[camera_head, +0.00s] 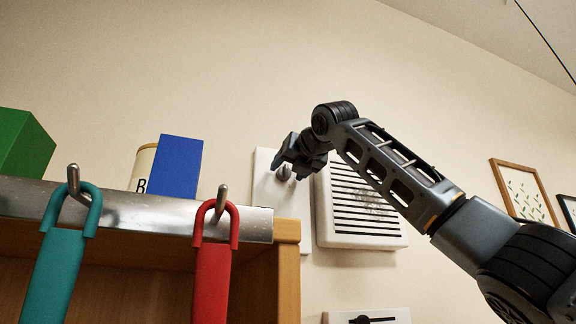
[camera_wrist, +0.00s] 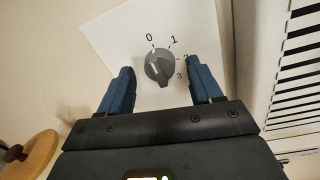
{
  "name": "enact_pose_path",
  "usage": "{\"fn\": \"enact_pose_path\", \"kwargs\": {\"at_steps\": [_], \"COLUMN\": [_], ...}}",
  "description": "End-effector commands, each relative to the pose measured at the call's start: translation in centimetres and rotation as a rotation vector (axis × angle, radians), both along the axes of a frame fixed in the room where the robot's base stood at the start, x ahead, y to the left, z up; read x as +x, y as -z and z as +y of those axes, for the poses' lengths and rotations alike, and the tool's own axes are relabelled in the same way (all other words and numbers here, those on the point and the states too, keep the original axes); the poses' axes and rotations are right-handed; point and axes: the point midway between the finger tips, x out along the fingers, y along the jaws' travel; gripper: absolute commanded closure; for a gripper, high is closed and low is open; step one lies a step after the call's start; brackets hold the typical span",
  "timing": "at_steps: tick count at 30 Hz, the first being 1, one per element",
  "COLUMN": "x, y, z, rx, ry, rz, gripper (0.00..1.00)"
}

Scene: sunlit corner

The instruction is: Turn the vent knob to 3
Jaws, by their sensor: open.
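The vent knob (camera_wrist: 160,62) is a grey round dial on a white plate (camera_wrist: 112,33), with the numerals 0, 1, 2 and 3 around its upper and right sides. A pale mark shows on the knob, but I cannot tell for certain which numeral it points to. My gripper (camera_wrist: 159,67) is open, its two blue fingers on either side of the knob with a visible gap to each. In the head view, my gripper (camera_head: 288,158) is in front of the plate (camera_head: 264,195), and the knob (camera_head: 284,174) is partly hidden behind it.
A white slatted vent (camera_head: 360,205) is just right of the plate. At left, a shelf with a metal rail (camera_head: 130,207) holds a blue box (camera_head: 175,166), a green box (camera_head: 22,142) and a canister (camera_head: 145,165). Teal (camera_head: 55,275) and red (camera_head: 212,275) handles hang from hooks.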

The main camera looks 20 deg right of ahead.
Motion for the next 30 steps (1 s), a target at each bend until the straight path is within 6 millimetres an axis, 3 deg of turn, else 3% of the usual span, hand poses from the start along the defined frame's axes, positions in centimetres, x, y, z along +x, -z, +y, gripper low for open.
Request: {"fn": "enact_pose_path", "kwargs": {"at_steps": [12,30], "x": [1.05,1.01], "y": [0.11,0.08], "z": [0.08,0.08], "rx": [0.000,0.000], "ry": [0.000,0.000], "rz": [0.000,0.000], "gripper": [0.36,0.92]}}
